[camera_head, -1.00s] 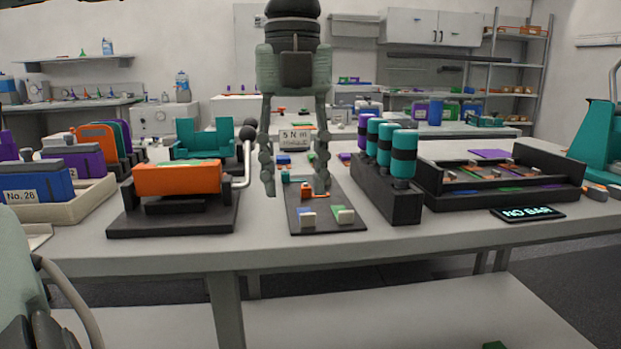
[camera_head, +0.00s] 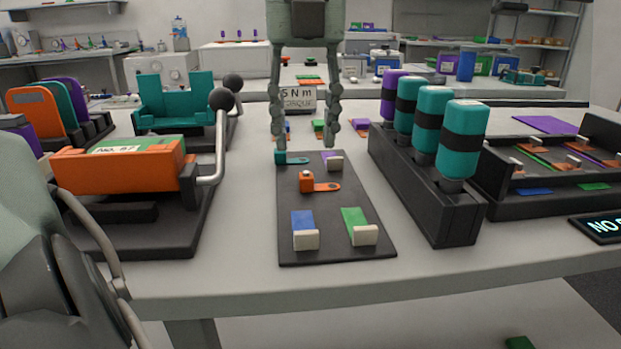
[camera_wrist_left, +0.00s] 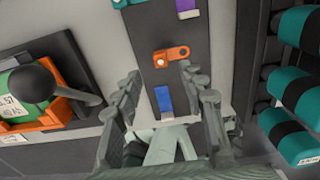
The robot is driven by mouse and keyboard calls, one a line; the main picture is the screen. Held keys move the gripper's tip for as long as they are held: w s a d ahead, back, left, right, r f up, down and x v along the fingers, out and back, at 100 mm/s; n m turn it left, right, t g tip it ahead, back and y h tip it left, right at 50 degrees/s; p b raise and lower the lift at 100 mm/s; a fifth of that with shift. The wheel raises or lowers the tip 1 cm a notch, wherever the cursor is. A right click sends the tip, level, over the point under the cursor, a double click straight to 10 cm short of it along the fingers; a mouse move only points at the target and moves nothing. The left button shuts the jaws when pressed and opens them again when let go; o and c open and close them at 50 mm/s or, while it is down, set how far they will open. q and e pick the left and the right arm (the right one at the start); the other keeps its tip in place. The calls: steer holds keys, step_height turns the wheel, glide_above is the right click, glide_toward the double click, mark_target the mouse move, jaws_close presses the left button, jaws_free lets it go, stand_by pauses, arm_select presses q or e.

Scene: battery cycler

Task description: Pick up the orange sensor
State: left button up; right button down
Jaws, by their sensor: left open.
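The orange sensor (camera_head: 318,185), a small block with a flat holed tab, lies on a dark board (camera_head: 337,256) on the table. It also shows in the left wrist view (camera_wrist_left: 172,54), near the tips of my fingers. My left gripper (camera_head: 306,142) points down, open and empty, its fingers apart. In the head view its fingertips show above the sensor, over the board's far end; no contact is visible. A teal sensor (camera_head: 290,158) lies behind the orange one. Blue (camera_head: 302,222) and green (camera_head: 354,221) pieces with pale blocks lie in front.
A black rack (camera_head: 440,225) with several teal and purple cylinders stands close right of the board. An orange device (camera_head: 115,170) with a lever handle (camera_head: 215,150) stands to the left. A black tray (camera_head: 545,205) is farther right. The table's front strip is clear.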

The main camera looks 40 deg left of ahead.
mark_target(306, 175)
arm_select(q)
step_height(306, 175, down, 6)
steer(key=shift+r, duration=0.1)
jaws_close()
stand_by(0.4)
